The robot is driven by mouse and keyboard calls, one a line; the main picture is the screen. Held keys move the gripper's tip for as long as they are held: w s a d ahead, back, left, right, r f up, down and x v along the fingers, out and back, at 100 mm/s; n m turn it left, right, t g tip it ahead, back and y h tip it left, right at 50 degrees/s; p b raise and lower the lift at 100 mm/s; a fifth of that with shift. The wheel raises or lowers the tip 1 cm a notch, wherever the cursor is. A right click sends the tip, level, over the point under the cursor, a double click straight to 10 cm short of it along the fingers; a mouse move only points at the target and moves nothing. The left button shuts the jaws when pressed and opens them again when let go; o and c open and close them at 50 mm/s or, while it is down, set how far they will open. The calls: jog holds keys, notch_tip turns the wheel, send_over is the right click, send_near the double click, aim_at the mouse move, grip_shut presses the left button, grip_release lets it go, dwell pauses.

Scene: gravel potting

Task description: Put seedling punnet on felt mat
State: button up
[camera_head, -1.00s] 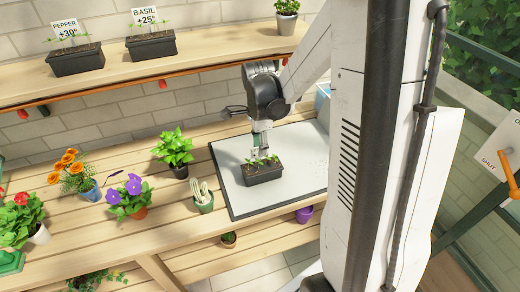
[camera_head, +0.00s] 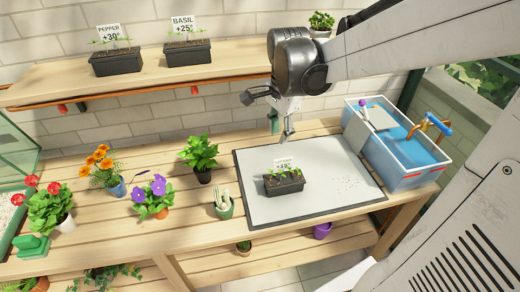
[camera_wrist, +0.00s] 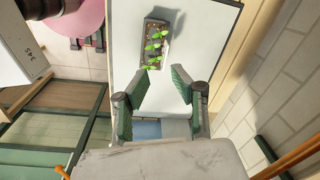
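The seedling punnet (camera_head: 284,186), a black tray with small green seedlings and a white label behind it, stands upright on the felt mat (camera_head: 325,160). The mat is grey with a dark border. In the wrist view the punnet (camera_wrist: 158,40) lies beyond the fingertips on the pale mat (camera_wrist: 205,45). My gripper (camera_head: 281,128) is above the back part of the mat, clear of the punnet. In the wrist view its green-padded fingers (camera_wrist: 162,78) are spread apart with nothing between them.
A blue-and-white basin (camera_head: 398,145) with a tap stands right of the mat. A cactus pot (camera_head: 223,206) stands close to the mat's left edge, with several flower pots further left. The shelf (camera_head: 140,82) behind holds the pepper punnet (camera_head: 117,62) and basil punnet (camera_head: 188,53).

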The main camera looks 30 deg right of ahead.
jog(key=s+a+r+n+t, duration=0.4)
jog(key=s+a+n+t, duration=0.2)
jog(key=s+a+n, duration=0.5)
jog(key=n, duration=0.5)
jog(key=shift+s+a+n, duration=0.2)
jog(key=shift+s+n, duration=0.2)
jog(key=shift+f, duration=0.15)
dwell(0.4)
